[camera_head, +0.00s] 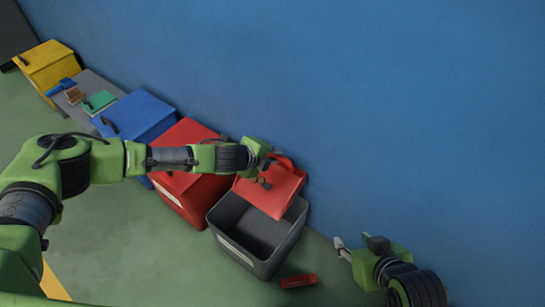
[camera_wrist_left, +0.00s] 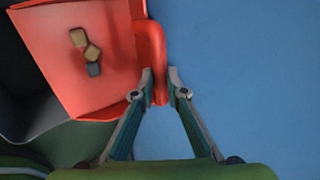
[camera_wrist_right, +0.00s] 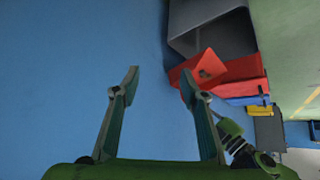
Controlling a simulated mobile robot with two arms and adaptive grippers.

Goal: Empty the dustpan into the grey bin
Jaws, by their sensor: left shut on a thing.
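The red dustpan (camera_head: 273,201) is held over the back part of the open grey bin (camera_head: 222,240). In the left wrist view its pan (camera_wrist_left: 52,62) carries three small blocks (camera_wrist_left: 92,53), tan, yellowish and grey-blue. My left gripper (camera_head: 270,158) is shut on the dustpan's red handle (camera_wrist_left: 158,45), its fingers on either side of it. The pan looks slightly tilted; the exact angle is hard to tell. The bin's visible inside looks dark and empty. My right gripper (camera_head: 346,247) is open and empty, right of the bin; its spread fingers show in the right wrist view (camera_wrist_right: 159,82).
A red bin (camera_head: 180,200), a blue bin (camera_head: 140,112), a grey surface with small items (camera_head: 85,85) and a yellow bin (camera_head: 45,62) line the blue wall (camera_head: 400,110). A small red object (camera_head: 298,281) lies on the floor before the grey bin.

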